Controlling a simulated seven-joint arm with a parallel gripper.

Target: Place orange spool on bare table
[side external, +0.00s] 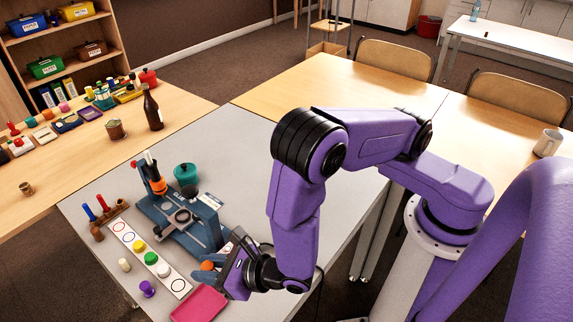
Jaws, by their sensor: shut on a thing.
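The orange spool (207,265) shows as a small orange patch between the blue-grey fingers of my gripper (206,267). My gripper is shut on it, low over the front part of the grey table (238,150). The fingers hide part of the spool, and I cannot tell whether it touches the table. The gripper is just right of a white strip with printed circles (176,284) and just behind a pink tray (197,305).
Yellow, green and white pieces stand on the strip. A purple spool (147,288) and a cream piece (124,264) stand left of it. A blue-grey device (180,222), a teal pot (187,175) and a peg rack (110,214) stand behind. The table's back right is clear.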

